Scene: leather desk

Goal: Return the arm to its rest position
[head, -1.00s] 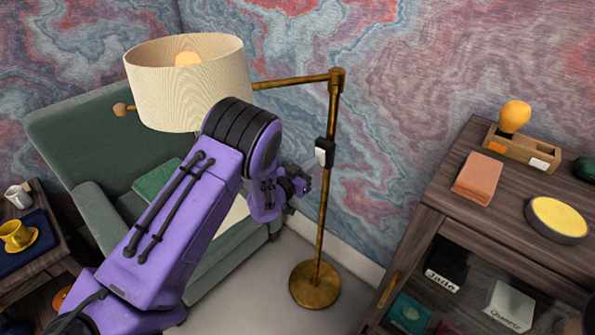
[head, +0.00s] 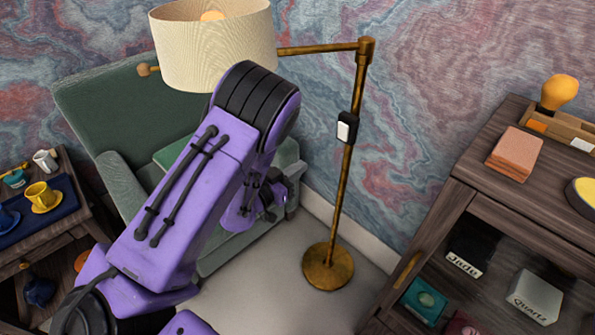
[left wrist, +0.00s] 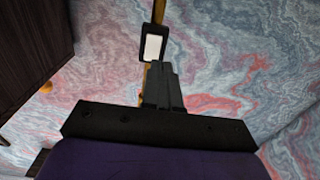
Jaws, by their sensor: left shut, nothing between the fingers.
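My left arm (head: 190,210) is purple with black joints and reaches in from the lower left, in front of the green armchair. My left gripper (head: 270,211) is at its far end, partly hidden behind the forearm and apart from the lamp pole. In the left wrist view the left gripper's dark fingers (left wrist: 164,82) are together, with nothing held. Beyond them shows the lamp's switch box (left wrist: 152,47) with a white rocker. The same switch box (head: 346,127) is on the brass pole in the head view. My right gripper is not in view.
The floor lamp has a cream shade (head: 212,45) and a round brass base (head: 327,266). The green armchair (head: 115,115) stands behind my arm. A side table (head: 75,238) with cups is at left. A wooden cabinet (head: 480,190) is at right. Floor between is clear.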

